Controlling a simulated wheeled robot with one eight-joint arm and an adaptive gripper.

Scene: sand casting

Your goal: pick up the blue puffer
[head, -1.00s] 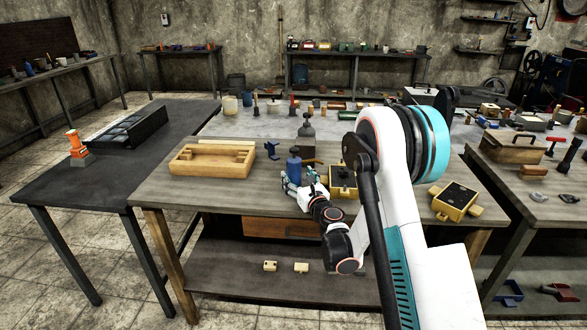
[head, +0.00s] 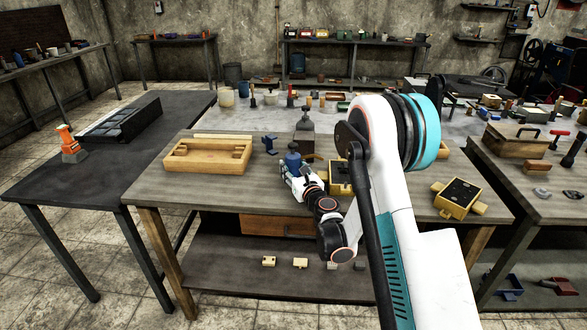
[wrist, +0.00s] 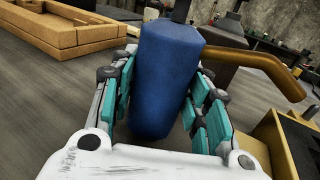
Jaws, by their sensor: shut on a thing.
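The blue puffer (head: 293,160) stands upright on the middle wooden table, just behind my gripper in the head view. In the wrist view the puffer (wrist: 166,75) is a large blue tapered body between the two teal-padded fingers. My gripper (wrist: 163,100) is shut on it, with a finger along each side. In the head view my gripper (head: 293,170) reaches in from the front right, its fingers at the puffer's body. The puffer's base seems to be at the tabletop; I cannot tell whether it touches it.
A wooden mould frame (head: 207,156) lies to the left. A grey bottle-like object (head: 304,137) stands close behind the puffer. A yellow box (head: 340,176) with a dark top is close on the right, and another yellow box (head: 457,198) is farther right. The tabletop (head: 215,195) front left is clear.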

